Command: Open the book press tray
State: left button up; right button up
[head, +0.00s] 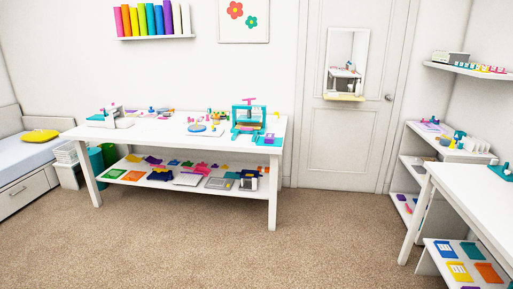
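A teal press frame (235,117) with a pink handle (249,100) on top stands upright at the right end of the white table (160,133), some distance ahead. It looks like the book press. A tray cannot be made out clearly at this size, nor whether it is open or shut. Neither of my grippers shows in the head view.
A lower shelf (123,167) holds coloured sheets. A second white table (462,183) stands at right, a bed (22,155) at left. The carpet (190,245) between is clear.

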aim_at(242, 125)
jog(key=i, duration=2.25)
